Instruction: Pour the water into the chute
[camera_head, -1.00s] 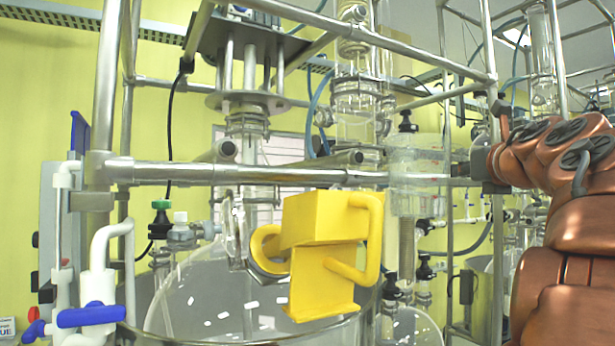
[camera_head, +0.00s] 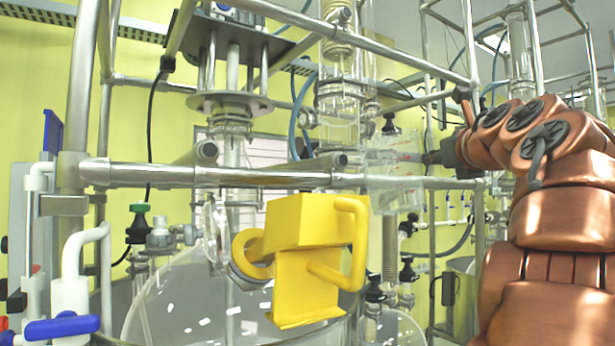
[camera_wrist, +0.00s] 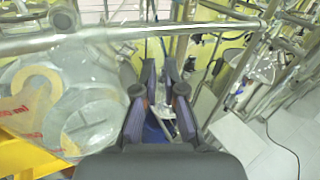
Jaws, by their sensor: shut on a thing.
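The yellow chute (camera_head: 300,222) is fixed at the glass reactor (camera_head: 190,300) in the head view, below the horizontal steel rail. Part of its yellow body (camera_wrist: 20,155) also shows at the lower left of the wrist view. A clear measuring jug (camera_head: 393,165) with red markings is right of the chute and higher, and looks tilted. It fills the left of the wrist view (camera_wrist: 85,110). My gripper (camera_head: 447,157) is at the jug's right side, shut on it. Its dark fingers show in the wrist view (camera_wrist: 160,75). The grip point and water level are unclear.
A horizontal steel rail (camera_head: 260,177) runs close above the chute and behind the jug. Upright posts (camera_head: 82,120) and glass columns (camera_head: 340,80) stand around. Blue-handled valve piping (camera_head: 62,327) is at the lower left. Grey floor (camera_wrist: 235,140) shows at the right of the wrist view.

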